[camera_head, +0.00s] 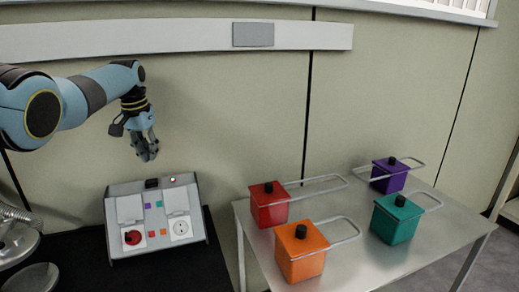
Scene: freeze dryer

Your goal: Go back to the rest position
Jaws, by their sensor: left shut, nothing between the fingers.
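My left gripper (149,153) hangs from the left arm, which comes in from the left edge. Its fingers point down and are shut with nothing between them. It is in the air above and behind the grey control box (152,187), in front of the wall, and appears to touch nothing. My right gripper is out of view.
The control box stands on a black surface (70,266). On the metal table (400,255) stand red (270,214), orange (301,268), green (393,226) and purple (386,181) containers with wire handles. Round metal parts (18,245) are at the lower left.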

